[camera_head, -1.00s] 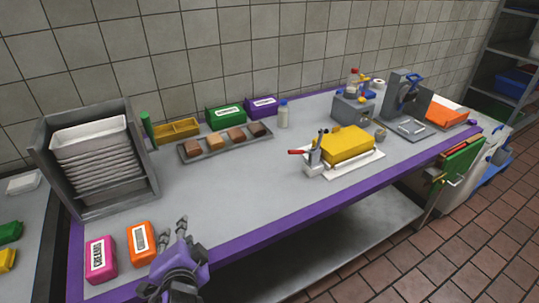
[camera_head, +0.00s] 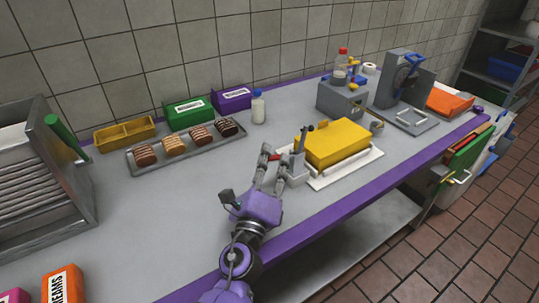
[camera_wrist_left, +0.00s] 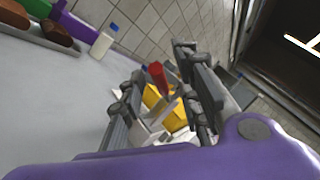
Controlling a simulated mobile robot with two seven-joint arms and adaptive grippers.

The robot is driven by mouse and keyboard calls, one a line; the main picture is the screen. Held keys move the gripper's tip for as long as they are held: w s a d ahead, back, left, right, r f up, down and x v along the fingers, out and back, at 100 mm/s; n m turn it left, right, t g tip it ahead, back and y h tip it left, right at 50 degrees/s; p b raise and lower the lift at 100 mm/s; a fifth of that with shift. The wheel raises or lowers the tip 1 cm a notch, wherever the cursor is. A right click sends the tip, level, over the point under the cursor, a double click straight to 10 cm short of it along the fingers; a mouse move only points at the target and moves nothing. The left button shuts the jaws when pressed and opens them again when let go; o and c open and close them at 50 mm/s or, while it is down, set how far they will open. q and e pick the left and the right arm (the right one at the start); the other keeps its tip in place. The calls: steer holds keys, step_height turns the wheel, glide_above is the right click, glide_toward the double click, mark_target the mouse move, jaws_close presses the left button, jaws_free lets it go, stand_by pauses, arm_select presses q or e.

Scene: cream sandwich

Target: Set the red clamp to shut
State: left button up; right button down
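The red clamp's handle (camera_head: 273,156) sticks out leftward from a grey mount at the left end of a white board (camera_head: 350,170). A yellow block (camera_head: 335,143) lies on that board. My left gripper (camera_head: 270,163) is open, its two fingers apart close to the handle and partly covering it. In the left wrist view the red handle (camera_wrist_left: 158,75) shows between the open fingers (camera_wrist_left: 160,85), beyond them, with the yellow block behind. I cannot tell whether a finger touches it. My right gripper is not in view.
A tray of chocolate-topped pieces (camera_head: 160,165), a yellow bin (camera_head: 124,134), green (camera_head: 189,112) and purple (camera_head: 231,98) boxes and a bottle (camera_head: 258,106) stand behind. A grey machine (camera_head: 342,101) stands behind the block.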

arm_select(q)
steer(key=shift+x, duration=0.85)
jaws_close()
steer(key=shift+a, duration=0.1)
